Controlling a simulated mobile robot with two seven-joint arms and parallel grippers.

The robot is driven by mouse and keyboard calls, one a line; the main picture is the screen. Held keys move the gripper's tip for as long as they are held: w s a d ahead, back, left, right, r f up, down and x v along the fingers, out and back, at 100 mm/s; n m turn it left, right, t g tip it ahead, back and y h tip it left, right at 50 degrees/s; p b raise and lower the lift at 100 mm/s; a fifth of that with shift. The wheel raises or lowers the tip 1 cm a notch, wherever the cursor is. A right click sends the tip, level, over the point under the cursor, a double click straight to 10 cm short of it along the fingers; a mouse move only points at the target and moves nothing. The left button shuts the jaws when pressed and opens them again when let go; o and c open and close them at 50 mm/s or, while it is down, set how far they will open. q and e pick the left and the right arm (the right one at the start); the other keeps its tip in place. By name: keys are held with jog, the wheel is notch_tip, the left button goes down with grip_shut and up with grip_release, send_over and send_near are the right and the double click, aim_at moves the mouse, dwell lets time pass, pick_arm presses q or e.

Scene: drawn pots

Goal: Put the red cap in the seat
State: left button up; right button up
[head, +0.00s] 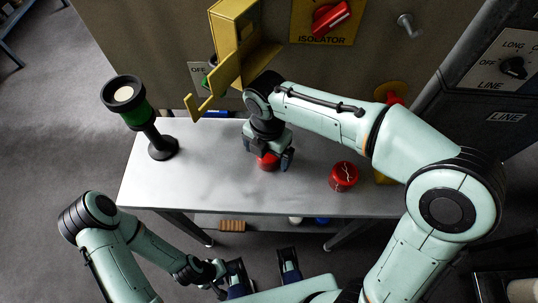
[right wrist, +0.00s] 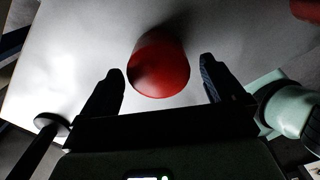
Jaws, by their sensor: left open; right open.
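Two red round things stand on the pale table (head: 200,185). A plain red cap (head: 268,162) is under my right gripper (head: 270,157). The other, a red cap with a pale lightning-like mark (head: 343,177), stands to its right. In the right wrist view the plain red cap (right wrist: 160,65) lies between the two open, dark fingers of my right gripper (right wrist: 162,75), with gaps on both sides. A black and green post with a cream round top (head: 123,94) stands at the table's left; I cannot tell whether it is the seat. My left gripper (head: 262,268) is open and empty, in front of the table.
A yellow bracket (head: 228,62) juts from the panel behind the table. A red isolator switch (head: 331,16) and a line selector knob (head: 514,67) are on panels behind. A lower shelf holds a brown block (head: 232,225). The table's left middle is clear.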

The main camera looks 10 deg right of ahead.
jog(key=shift+f, duration=0.35)
jog(key=c, duration=1.1)
jog(key=shift+r, duration=0.1)
jog(key=shift+c, duration=0.2)
